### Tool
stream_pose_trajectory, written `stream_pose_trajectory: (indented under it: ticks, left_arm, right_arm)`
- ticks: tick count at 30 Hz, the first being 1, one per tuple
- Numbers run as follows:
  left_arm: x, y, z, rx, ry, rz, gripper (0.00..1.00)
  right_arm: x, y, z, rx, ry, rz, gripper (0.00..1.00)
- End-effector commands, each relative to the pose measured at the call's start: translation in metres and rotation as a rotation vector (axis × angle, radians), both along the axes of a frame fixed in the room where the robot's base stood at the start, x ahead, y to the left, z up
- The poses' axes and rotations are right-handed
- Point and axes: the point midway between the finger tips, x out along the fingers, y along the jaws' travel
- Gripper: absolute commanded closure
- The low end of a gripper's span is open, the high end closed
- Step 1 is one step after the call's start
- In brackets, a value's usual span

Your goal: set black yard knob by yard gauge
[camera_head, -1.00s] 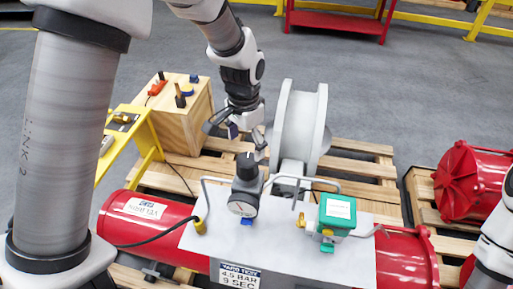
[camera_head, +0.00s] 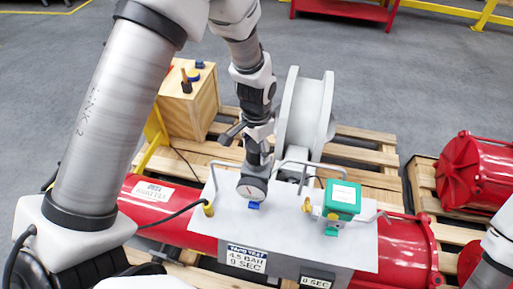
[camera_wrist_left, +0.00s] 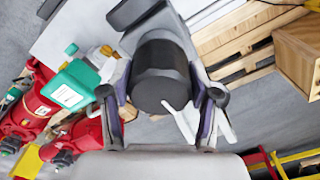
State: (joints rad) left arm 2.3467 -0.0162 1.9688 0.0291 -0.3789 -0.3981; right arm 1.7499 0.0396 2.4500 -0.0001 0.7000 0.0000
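The yard gauge (camera_head: 251,189) is a round white dial on the front of a dark regulator on the grey panel (camera_head: 285,225). The black knob (camera_wrist_left: 161,76) tops this regulator and fills the middle of the left wrist view. My left gripper (camera_head: 258,148) is over the knob from above and hides most of it in the head view. In the left wrist view its fingers (camera_wrist_left: 163,100) stand on either side of the knob. They look open, with a narrow gap at the right. My right gripper is out of view.
A green-and-white box (camera_head: 342,197) with yellow fittings stands right of the gauge. Grey pipe hoops rise beside the regulator. A sign (camera_head: 246,259) reads 4.5 BAR, 9 SEC; a small display (camera_head: 316,281) reads 0 SEC. A grey wheel (camera_head: 304,115) and wooden box (camera_head: 188,105) stand behind.

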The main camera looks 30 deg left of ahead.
Motion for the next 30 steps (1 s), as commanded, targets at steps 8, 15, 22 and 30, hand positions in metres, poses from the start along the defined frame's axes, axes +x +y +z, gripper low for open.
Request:
stream_pose_trajectory:
  ticks: [8, 15, 22, 30]
  left_arm:
    - [0.001, 0.0, 0.001, 0.0, -0.001, -0.128, 0.74]
    - [0.001, 0.0, -0.002, 0.0, -0.001, -0.237, 0.74]
    - [0.001, 0.0, -0.002, 0.0, -0.001, -0.235, 0.14]
    - [0.001, 0.0, -0.001, 0.0, -0.001, -0.234, 0.14]
  right_arm:
    - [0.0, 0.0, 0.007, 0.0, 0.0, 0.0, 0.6]
    - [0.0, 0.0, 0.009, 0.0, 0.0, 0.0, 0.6]
    - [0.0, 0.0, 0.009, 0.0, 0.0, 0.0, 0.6]
    - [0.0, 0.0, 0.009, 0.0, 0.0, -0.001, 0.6]
